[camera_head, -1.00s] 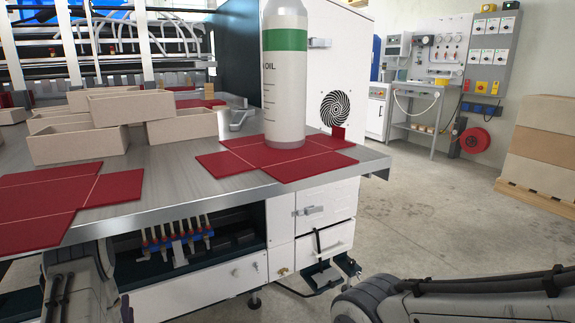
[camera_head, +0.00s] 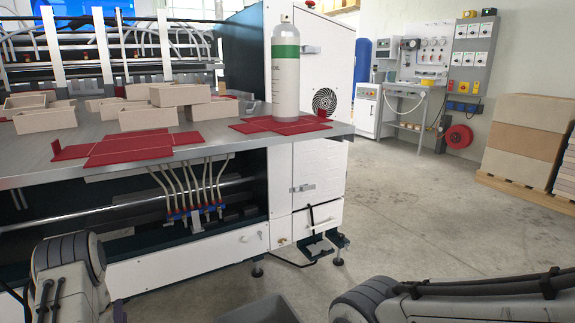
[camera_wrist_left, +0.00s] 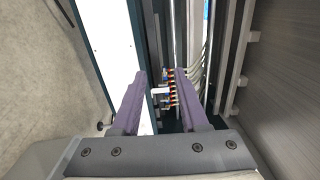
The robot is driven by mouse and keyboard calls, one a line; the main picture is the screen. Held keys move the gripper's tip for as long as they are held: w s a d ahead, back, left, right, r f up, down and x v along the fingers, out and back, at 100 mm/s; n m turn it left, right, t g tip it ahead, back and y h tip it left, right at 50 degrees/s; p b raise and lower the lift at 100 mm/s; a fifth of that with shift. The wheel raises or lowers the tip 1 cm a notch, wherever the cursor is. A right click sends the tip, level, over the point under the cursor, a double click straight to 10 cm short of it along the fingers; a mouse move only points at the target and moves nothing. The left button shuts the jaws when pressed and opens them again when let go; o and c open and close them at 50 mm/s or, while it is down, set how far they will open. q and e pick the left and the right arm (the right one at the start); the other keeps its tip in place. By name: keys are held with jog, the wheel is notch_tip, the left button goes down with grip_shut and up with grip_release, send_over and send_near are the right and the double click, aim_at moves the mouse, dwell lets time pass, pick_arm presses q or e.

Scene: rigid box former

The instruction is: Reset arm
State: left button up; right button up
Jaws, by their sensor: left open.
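My left gripper (camera_wrist_left: 161,82) shows in the left wrist view with its two purple fingers apart and nothing between them. Behind the gap lie the coloured hose fittings (camera_wrist_left: 172,92) under the machine, clear of the fingers as far as I can tell. My right arm's links cross the lower right corner. My right gripper is not in view.
The machine's metal table (camera_head: 215,140) carries tan boxes (camera_head: 148,117), red flat blanks (camera_head: 130,148) and a white oil bottle (camera_head: 285,78) with a green band. A white cabinet (camera_head: 318,180) stands below its right end. Open concrete floor (camera_head: 420,210) lies to the right.

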pick_arm(q)
jog(key=w+d+r+n+g+h, duration=0.1)
jog(key=w+d+h, duration=0.25)
jog(key=d, duration=0.35)
jog(key=w+d+r+g+h, duration=0.1)
jog(key=w+d+h, duration=0.25)
jog(key=d, duration=0.45)
jog(key=s+d+r+n+g+h, duration=0.1)
jog(key=d+r+g+h, duration=0.1)
jog(key=d, duration=0.4)
jog(key=s+d+r+g+h, duration=0.1)
jog(key=s+d+g, duration=0.1)
jog(key=d, duration=0.5)
jog(key=s+d+r+n+g+h, duration=0.1)
jog(key=s+d+r+g+h, duration=0.2)
jog(key=s+d, duration=0.75)
jog(key=s+r+n+g+y, duration=0.1)
jog(key=s+r+g, duration=0.15)
jog(key=s, duration=0.65)
jog(key=s+r+g+y, duration=0.15)
jog(key=s+g, duration=0.25)
jog(key=s, duration=0.5)
notch_tip(320, 180, up, 43)
jog(key=s+p, duration=0.1)
jog(key=p, duration=4.1)
jog(key=shift+d+n, duration=0.15)
jog(key=shift+n, duration=0.15)
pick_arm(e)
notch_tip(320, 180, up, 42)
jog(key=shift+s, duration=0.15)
